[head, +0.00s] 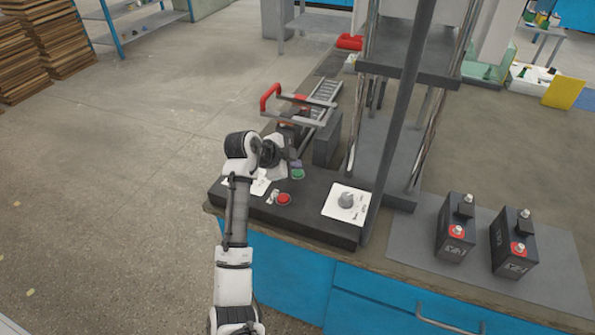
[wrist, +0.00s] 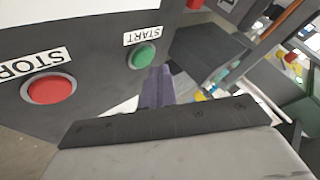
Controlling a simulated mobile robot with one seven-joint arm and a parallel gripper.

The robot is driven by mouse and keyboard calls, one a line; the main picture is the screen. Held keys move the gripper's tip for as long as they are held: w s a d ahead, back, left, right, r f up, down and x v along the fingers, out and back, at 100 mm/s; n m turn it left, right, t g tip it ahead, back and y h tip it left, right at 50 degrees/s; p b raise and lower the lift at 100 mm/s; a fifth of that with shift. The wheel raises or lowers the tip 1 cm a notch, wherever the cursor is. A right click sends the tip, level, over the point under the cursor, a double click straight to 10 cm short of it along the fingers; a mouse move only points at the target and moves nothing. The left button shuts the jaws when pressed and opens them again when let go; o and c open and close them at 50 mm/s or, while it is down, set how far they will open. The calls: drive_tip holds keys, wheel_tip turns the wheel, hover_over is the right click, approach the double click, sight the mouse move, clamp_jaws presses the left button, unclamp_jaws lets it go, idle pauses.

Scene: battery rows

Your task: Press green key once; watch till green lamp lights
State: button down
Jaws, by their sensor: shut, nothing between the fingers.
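The green key (wrist: 144,55), labelled START, sits in a pale ring on the dark panel in the wrist view. It also shows in the head view (head: 298,174). My gripper (wrist: 156,72) is shut and empty, its purple-grey fingertips close beside the green key. They show small in the head view (head: 296,163), just beyond the key. I cannot tell whether they touch the panel. The key's face is not covered. I cannot make out a lit green lamp in either view.
A red STOP key (wrist: 45,90) is on the same panel, left of the green one. A dial on a white plate (head: 346,201) is at the panel's right. Two black batteries (head: 455,229) (head: 513,243) stand on a grey mat. A dark upright frame (head: 401,62) rises behind the panel.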

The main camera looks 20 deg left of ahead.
sight(294, 174)
drive_tip(key=shift+r+p, duration=1.45)
drive_tip(key=shift+r, duration=1.05)
